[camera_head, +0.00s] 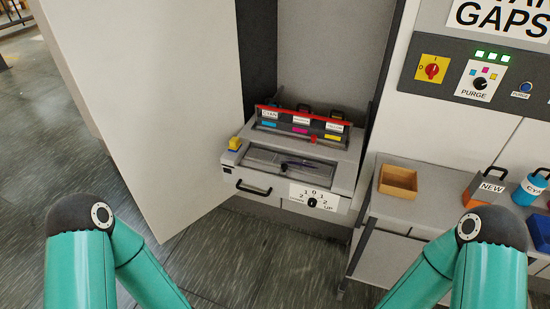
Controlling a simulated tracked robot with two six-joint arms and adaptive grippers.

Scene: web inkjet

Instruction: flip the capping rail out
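An open printer bay holds a grey unit (232,158) with a recessed tray in its top. A dark bar (299,164) lies in that recess; I cannot tell whether it is the capping rail. Behind it stands a red-edged row of ink modules (300,122) with cyan, magenta and yellow labels and black handles. A black pull handle (253,188) and a numbered dial plate (313,198) are on the unit's front. A yellow piece (234,143) sits at its left corner. My two teal arms show at the bottom, but both grippers are outside the frame.
A large white door (150,90) stands open left of the bay. On the right, a grey bench (430,192) bears a wooden tray (397,181), a part labelled NEW (484,190) and a blue bottle (527,190). A control panel with a PURGE knob (480,83) is above.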

